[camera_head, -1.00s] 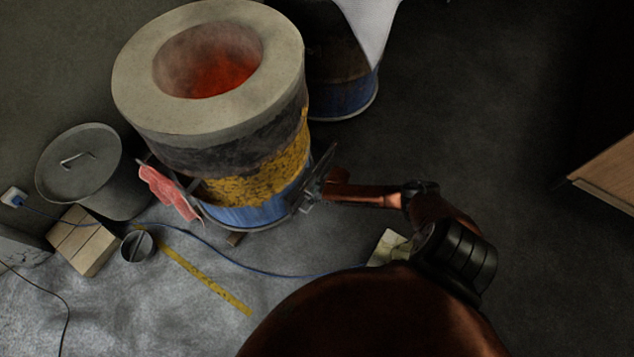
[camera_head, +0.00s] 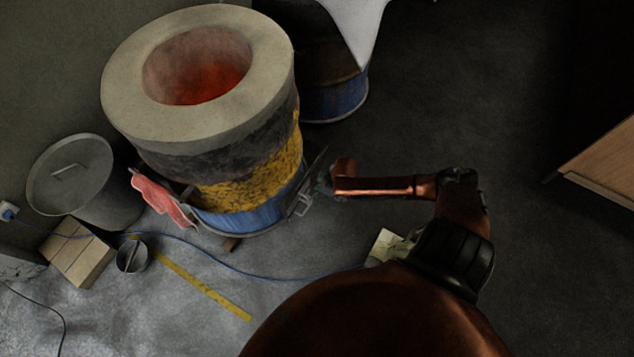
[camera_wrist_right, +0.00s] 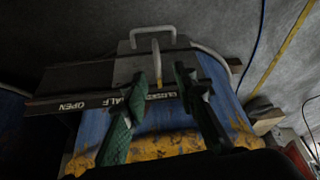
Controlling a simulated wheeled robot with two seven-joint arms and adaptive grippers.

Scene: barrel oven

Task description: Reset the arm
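My right gripper (camera_head: 322,184) is at the right side of the barrel oven (camera_head: 245,196), beside its metal handle (camera_head: 300,205). In the right wrist view, its two green-black fingers (camera_wrist_right: 162,78) are apart. The grey metal handle (camera_wrist_right: 152,32) and its plate lie beyond the fingertips, on a dark rail (camera_wrist_right: 75,103) with lettering that reads OPEN and HALF; the rest is partly covered by a finger. No object is held between the fingers. My left gripper is not in view.
The oven's open top (camera_head: 200,68) glows red inside. Another blue drum (camera_head: 335,98) stands behind. The dark floor at right is clear up to a wooden cabinet (camera_head: 600,165).

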